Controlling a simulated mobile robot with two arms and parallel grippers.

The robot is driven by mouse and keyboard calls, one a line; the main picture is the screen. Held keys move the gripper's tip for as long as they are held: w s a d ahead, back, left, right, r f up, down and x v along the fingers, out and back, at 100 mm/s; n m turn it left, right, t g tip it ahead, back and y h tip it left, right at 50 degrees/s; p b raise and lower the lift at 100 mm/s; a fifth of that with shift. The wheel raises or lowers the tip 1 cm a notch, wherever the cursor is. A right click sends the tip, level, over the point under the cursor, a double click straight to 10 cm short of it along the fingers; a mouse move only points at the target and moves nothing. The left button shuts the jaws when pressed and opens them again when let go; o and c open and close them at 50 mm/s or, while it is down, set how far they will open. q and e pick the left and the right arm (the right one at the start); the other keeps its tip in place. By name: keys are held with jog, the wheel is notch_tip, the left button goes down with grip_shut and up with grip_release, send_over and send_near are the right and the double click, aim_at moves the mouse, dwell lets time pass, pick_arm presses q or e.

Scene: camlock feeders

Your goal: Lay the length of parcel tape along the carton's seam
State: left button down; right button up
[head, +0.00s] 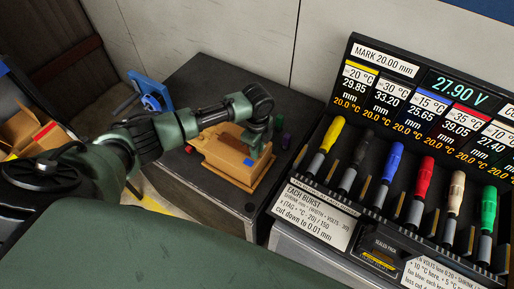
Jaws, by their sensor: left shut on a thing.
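A tan, box-like piece (222,149) sits on the dark cabinet top in the middle of the head view; I cannot tell for sure whether it is the carton. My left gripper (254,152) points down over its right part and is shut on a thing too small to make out. A small blue patch (248,162) shows by the fingertips; I cannot tell whether it is tape or whether it is held. No seam can be made out. My right gripper is not in view.
The dark cabinet (185,80) has free room at its back. A blue device (150,93) stands at its back left. A black feeder rack with several coloured handles, including a red one (423,178), stands at the right. An open cardboard box (18,131) is at the far left.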

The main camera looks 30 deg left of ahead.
pick_arm(q)
jog(key=shift+f, duration=0.3)
jog(key=c, duration=1.2)
grip_release()
notch_tip(320, 180, up, 7)
jog(key=shift+r+b, duration=0.2)
jog(key=shift+b, duration=0.75)
jog(key=shift+r+p, duration=0.45)
jog(key=shift+r, duration=0.25)
notch_tip(320, 180, up, 3)
jog(key=p, duration=0.4)
